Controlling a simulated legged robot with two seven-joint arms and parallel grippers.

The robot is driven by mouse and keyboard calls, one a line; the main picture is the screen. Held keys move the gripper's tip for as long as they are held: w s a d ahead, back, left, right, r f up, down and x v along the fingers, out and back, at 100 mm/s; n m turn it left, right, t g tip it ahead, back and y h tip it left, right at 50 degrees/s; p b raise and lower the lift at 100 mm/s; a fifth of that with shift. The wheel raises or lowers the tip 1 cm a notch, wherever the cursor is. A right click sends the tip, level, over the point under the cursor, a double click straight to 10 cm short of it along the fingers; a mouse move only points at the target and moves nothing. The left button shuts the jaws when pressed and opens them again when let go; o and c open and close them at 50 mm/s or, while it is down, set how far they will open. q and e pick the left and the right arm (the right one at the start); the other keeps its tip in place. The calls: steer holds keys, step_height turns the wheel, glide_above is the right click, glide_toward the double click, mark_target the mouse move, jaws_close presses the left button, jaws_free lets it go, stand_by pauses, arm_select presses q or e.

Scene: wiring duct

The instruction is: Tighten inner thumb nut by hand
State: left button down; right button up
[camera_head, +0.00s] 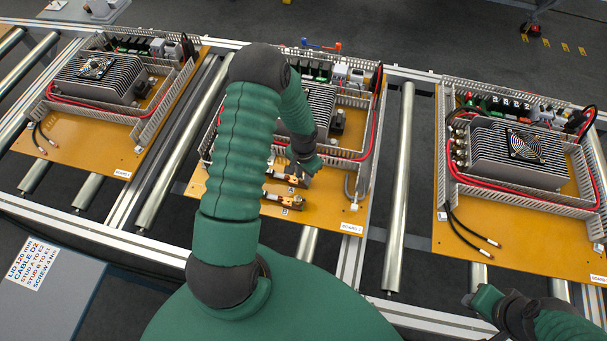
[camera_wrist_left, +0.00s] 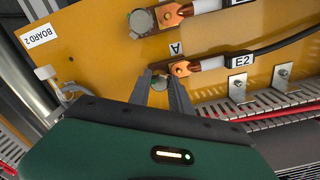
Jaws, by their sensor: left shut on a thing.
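My left gripper (camera_wrist_left: 166,90) is shut on the inner thumb nut (camera_wrist_left: 159,82), a small round metal nut at the end of a copper lug (camera_wrist_left: 181,68) on a cable labelled E2. The fingers sit on either side of the nut and hide part of it. In the head view my left gripper (camera_head: 297,172) is over the middle board (camera_head: 325,215), and the nut is too small to make out. A second round nut (camera_wrist_left: 140,22) sits on another copper lug (camera_wrist_left: 177,13), apart from the fingers. My right gripper (camera_head: 474,299) is low at the right; its jaws are unclear.
Slotted grey duct (camera_wrist_left: 262,104) and two metal brackets (camera_wrist_left: 283,74) lie close to the left gripper. A finned drive unit (camera_head: 318,105) stands on the middle board. Similar boards stand left (camera_head: 90,155) and right (camera_head: 515,235) on the roller conveyor (camera_head: 397,190).

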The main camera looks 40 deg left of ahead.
arm_select(q)
steer(key=shift+w+a+r, duration=0.15)
steer(key=shift+w+r, duration=0.05)
steer(key=shift+w, duration=0.1)
steer(key=c, duration=1.3)
jaws_free()
steer(key=shift+c, duration=0.2)
steer(key=shift+o, duration=0.9)
steer(key=shift+s+f, duration=0.15)
step_height(320, 180, up, 17)
steer(key=shift+f, duration=0.15)
